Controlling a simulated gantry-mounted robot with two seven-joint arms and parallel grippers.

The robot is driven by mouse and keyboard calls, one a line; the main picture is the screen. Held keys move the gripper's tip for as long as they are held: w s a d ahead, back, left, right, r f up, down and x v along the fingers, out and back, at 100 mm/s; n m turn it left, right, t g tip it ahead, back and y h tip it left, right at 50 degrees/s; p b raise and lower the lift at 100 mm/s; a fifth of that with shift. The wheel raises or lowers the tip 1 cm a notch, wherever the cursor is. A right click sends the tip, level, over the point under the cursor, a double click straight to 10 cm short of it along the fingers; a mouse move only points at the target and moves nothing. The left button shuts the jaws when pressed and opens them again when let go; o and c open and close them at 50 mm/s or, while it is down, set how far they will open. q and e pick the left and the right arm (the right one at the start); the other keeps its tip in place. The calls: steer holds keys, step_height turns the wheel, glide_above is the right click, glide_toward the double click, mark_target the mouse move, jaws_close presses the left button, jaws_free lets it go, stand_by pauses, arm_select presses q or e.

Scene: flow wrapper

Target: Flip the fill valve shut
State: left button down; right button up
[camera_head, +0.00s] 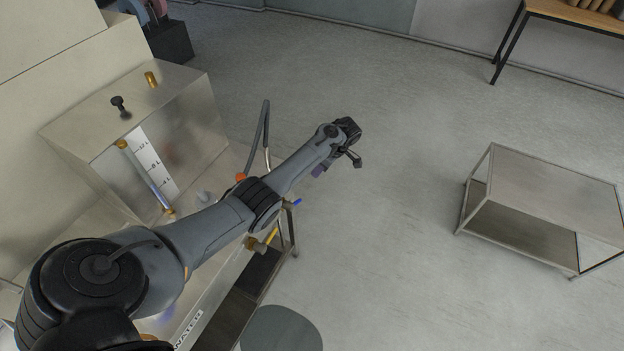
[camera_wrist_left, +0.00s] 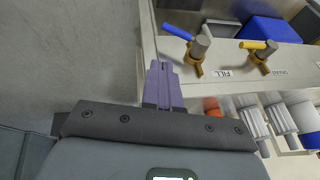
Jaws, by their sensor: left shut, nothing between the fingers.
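The fill valve (camera_wrist_left: 198,48) has a blue lever (camera_wrist_left: 177,31) and a brass and grey body. It stands beside an upside-down FILL label (camera_wrist_left: 224,73) in the left wrist view. Its lever points left in that view, toward my fingers' side. In the head view the blue lever (camera_head: 296,202) shows just below my forearm. My left gripper (camera_wrist_left: 163,80) has purple fingers that are shut and empty. They are left of and below the valve in the wrist view, apart from it. In the head view the left gripper (camera_head: 319,170) hangs beyond the bench edge. My right gripper is not in view.
A drain valve (camera_wrist_left: 262,55) with a yellow lever (camera_wrist_left: 258,44) stands right of the fill valve in the wrist view. A metal tank (camera_head: 185,130) with a gauge is at left. A low metal table (camera_head: 550,180) stands at right. Open floor lies between.

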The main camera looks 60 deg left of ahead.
arm_select(q)
steer(key=s+d+b+x, duration=0.1)
steer(key=b+x, duration=0.2)
steer(key=x, duration=0.9)
steer(key=shift+s+f, duration=0.2)
steer(key=shift+f, duration=0.1)
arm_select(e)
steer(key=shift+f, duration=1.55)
arm_select(q)
steer(key=shift+s, duration=0.1)
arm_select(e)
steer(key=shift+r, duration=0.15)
